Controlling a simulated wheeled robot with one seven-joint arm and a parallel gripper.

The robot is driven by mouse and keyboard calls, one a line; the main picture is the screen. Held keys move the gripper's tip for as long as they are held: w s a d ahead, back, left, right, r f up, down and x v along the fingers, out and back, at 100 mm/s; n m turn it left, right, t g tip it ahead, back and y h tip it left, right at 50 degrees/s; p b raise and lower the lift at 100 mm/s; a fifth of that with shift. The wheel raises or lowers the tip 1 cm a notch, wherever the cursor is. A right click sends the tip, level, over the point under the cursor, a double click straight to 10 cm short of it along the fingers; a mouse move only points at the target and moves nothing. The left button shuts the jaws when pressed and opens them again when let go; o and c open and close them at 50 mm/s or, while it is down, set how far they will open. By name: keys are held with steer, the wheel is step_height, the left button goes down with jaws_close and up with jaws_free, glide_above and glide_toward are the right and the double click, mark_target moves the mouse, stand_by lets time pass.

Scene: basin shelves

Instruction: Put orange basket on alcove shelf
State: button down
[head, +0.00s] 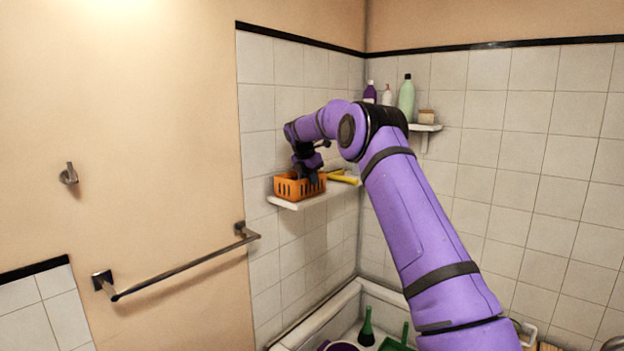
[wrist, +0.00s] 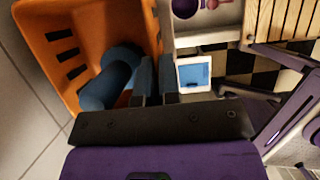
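The orange basket (head: 290,188), slotted and open-topped, is at the left end of a white wall shelf (head: 318,196) in the head view. It looks level and at shelf height; whether its base touches the shelf is hard to tell. In the wrist view the basket (wrist: 40,35) fills the upper left, with blue rounded items (wrist: 105,80) inside. My gripper (head: 308,174) is at the basket's right side. In the wrist view its two fingers (wrist: 156,80) stand close together, astride the basket's near wall. The fingertips are partly hidden in the head view.
A yellow-handled item (head: 344,178) lies on the same shelf, right of the basket. A corner shelf (head: 424,127) holds bottles (head: 407,98) and a small box. A towel bar (head: 180,268) sticks out at lower left. Below is a basin (head: 322,318) with green items.

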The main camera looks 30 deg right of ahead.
steer(key=c, duration=1.3)
jaws_free()
steer(key=v, duration=1.2)
steer(key=s+a+r+m+t, duration=0.1)
steer(key=s+a+r+m, duration=0.1)
steer(key=s+a+r, duration=0.3)
steer(key=s+a+r+m, duration=0.3)
steer(key=s, duration=0.4)
steer(key=s+a+r+m+t+y, duration=0.1)
steer(key=s+a+m, duration=0.2)
steer(key=s, duration=0.5)
steer(key=s+a+r+m+y, duration=0.1)
steer(key=s+a+m, duration=0.1)
steer(key=s, duration=0.6)
steer(key=s+a+f+m, duration=0.1)
steer(key=s+f+m, duration=0.3)
steer(key=s, duration=0.5)
steer(key=s+a+f+m+t+y, duration=0.1)
steer(key=s+f+m, duration=0.3)
steer(key=s, duration=0.6)
steer(key=s+a+f+m+y, duration=0.1)
steer(key=s+a+f+m, duration=0.2)
steer(key=s+f, duration=0.3)
steer(key=shift+s+f+m+t, duration=0.15)
steer(key=shift+s+m, duration=0.1)
steer(key=shift+s, duration=0.65)
steer(key=shift+s+f+m+t, duration=0.15)
steer(key=shift+s+f+m, duration=0.1)
steer(key=shift+s, duration=0.65)
